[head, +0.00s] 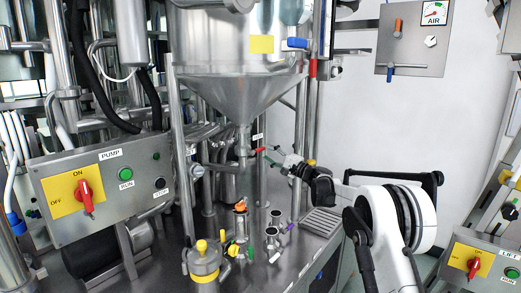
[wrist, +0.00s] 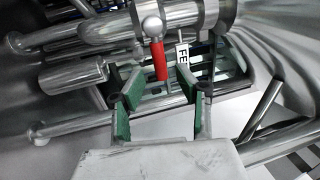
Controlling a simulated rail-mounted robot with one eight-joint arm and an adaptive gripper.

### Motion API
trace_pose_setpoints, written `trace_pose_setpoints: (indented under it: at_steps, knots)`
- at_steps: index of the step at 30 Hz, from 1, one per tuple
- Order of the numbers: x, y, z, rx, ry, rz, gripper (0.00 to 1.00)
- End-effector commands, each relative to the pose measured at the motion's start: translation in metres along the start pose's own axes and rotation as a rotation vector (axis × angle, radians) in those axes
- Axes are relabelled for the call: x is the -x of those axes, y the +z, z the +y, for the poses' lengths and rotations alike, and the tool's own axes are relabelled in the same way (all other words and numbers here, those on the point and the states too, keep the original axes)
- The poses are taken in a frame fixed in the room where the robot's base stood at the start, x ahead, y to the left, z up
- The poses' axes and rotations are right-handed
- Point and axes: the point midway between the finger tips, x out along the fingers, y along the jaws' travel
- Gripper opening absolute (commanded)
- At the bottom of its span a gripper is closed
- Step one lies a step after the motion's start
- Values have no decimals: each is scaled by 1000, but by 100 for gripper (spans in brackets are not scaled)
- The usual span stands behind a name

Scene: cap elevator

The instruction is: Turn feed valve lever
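The feed valve lever is a small red handle (head: 260,150) on the pipe below the steel hopper in the head view. In the wrist view the red lever (wrist: 159,62) hangs down from a round silver pivot, beside a partly hidden tag reading "FE" (wrist: 183,54). My gripper (wrist: 152,88) is open, with green-padded fingers spread to the left and right of the lever's line. The lever's lower end shows between the fingertips, and nothing is gripped. In the head view my gripper (head: 270,158) is just right of the lever; whether they touch cannot be told.
The hopper (head: 235,95) stands above the valve, with steel pipes around it. The steel bench (head: 290,262) below holds a yellow-topped pot (head: 204,262) and several small fittings. A pump box (head: 105,190) stands at left, and an air panel (head: 412,40) hangs at upper right.

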Motion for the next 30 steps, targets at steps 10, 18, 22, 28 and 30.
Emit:
trace_pose_setpoints:
  at_steps: [10, 18, 22, 28, 30]
  knots:
    - [-45, 0, 0, 1, 0, 0, 33]
    - [-50, 0, 0, 1, 0, 0, 33]
    - [-50, 0, 0, 1, 0, 0, 33]
    - [-50, 0, 0, 1, 0, 0, 6]
    - [-50, 0, 0, 1, 0, 0, 0]
